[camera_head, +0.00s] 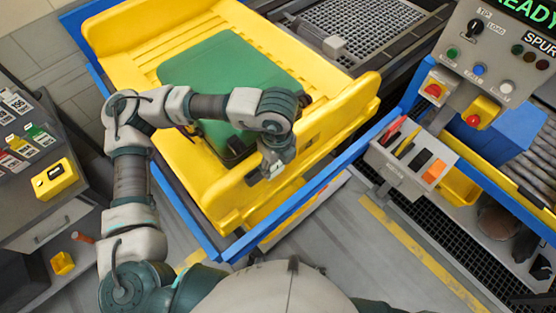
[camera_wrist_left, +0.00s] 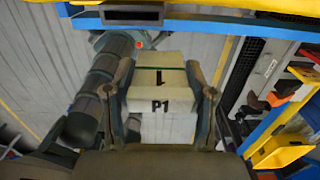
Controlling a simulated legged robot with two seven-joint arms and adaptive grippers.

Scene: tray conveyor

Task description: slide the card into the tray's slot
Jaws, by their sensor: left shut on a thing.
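The yellow tray (camera_head: 125,50) sits in a blue-railed frame and carries a green case (camera_head: 225,65). My left gripper (camera_head: 272,168) is at the tray's near wall. In the left wrist view my left gripper (camera_wrist_left: 163,95) is shut on the card (camera_wrist_left: 160,125), a pale card marked P1 with a dark arrow on a cream band. The card lies between the two fingers, its far edge clear of them. A dark rectangular slot (camera_wrist_left: 132,15) shows at the top of that view, ahead and slightly left of the card, apart from it. My right gripper is out of view.
A blue rail (camera_head: 290,212) runs along the tray's near side. A control panel (camera_head: 500,60) with buttons stands at the right, above a grey holder (camera_head: 400,165) of coloured items. A label rack (camera_head: 25,130) and a yellow box (camera_head: 55,178) are at the left.

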